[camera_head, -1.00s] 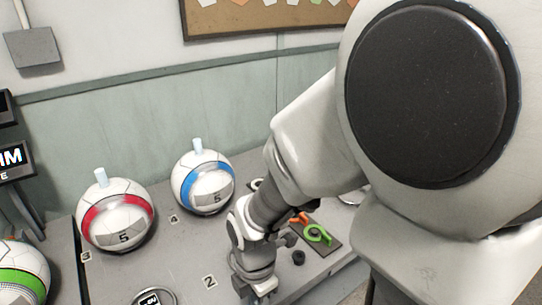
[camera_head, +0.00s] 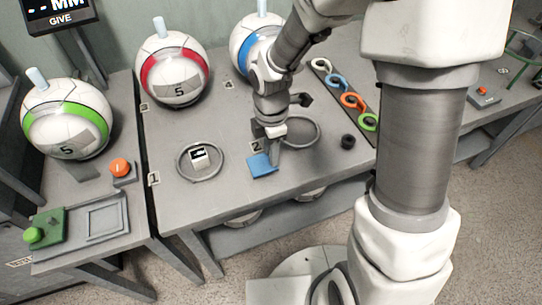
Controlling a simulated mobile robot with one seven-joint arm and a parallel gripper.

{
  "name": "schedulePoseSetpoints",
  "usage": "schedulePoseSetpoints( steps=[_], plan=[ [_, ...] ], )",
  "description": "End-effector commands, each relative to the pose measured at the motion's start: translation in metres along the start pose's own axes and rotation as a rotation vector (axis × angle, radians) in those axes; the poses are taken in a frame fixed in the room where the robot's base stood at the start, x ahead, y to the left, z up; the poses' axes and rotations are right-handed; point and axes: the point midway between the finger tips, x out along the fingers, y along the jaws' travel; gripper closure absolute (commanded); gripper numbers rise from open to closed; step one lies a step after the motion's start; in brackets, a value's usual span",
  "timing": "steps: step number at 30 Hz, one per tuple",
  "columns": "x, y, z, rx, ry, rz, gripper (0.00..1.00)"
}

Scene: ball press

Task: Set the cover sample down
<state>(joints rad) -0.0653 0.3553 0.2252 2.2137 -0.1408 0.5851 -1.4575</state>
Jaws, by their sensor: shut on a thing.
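The arm hides part of the fingers. I cannot tell whether the piece touches the tabletop or is held slightly above it. A grey ring (camera_head: 301,131) lies right behind my gripper, partly hidden by it. Another ring (camera_head: 179,161) to the left holds a small black-and-white block (camera_head: 200,156).
Balls with green (camera_head: 68,122), red (camera_head: 174,70) and blue (camera_head: 252,48) bands stand at the back and left. A dark strip with coloured hooks (camera_head: 352,101) and a black knob (camera_head: 347,141) lie right. A grey tray (camera_head: 88,229), green button block and orange button (camera_head: 120,167) are at left.

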Motion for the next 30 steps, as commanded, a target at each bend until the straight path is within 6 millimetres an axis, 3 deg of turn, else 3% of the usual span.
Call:
schedulePoseSetpoints(
  steps=[7,19,20,24,30],
  plan=[
    [0.037,-0.001,0.0,-0.001,0.0,-0.003,1.0],
    [0.041,-0.001,0.0,0.0,0.0,-0.001,1.0],
    [0.041,-0.001,0.0,0.0,0.0,-0.001,0.65],
    [0.04,-0.001,0.0,0.0,0.0,-0.001,0.4],
    [0.04,-0.001,0.0,0.0,0.0,-0.001,0.37]
  ],
)
